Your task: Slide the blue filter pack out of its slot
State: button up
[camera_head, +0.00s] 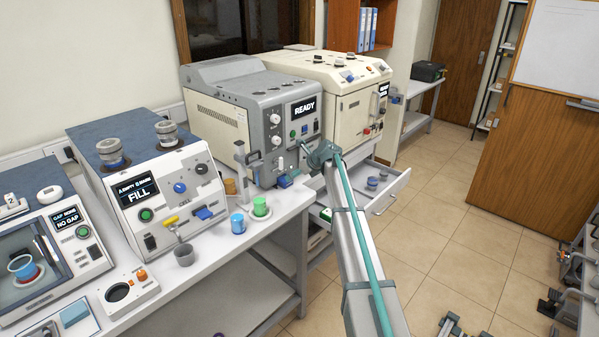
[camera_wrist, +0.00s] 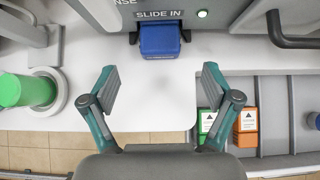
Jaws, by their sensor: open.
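The blue filter pack (camera_wrist: 161,41) sits in the slot under the "SLIDE IN" label, its front end sticking out. In the head view a small blue piece (camera_head: 285,181) shows at the base of the grey machine (camera_head: 240,110) marked READY. My gripper (camera_wrist: 159,82) is open and empty. Its two fingers are spread wider than the pack, with the pack ahead of them, roughly centred and apart from both. In the head view my arm reaches to the front of this machine; the fingers are hard to make out there.
A green container (camera_wrist: 26,90) stands on the white bench left of my gripper. An open drawer (camera_head: 392,192) is on the right; green (camera_wrist: 206,122) and orange (camera_wrist: 246,122) packs show there. A dark bent handle (camera_wrist: 285,35) juts out at upper right. The bench between fingers and pack is clear.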

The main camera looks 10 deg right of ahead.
aim_at(280, 179)
jog(key=p+x, duration=0.2)
jog(key=x, duration=0.6)
jog(key=shift+w+a+f, duration=0.15)
jog(key=shift+w, duration=0.05)
jog(key=shift+c, duration=0.3)
jog(key=c, duration=1.3)
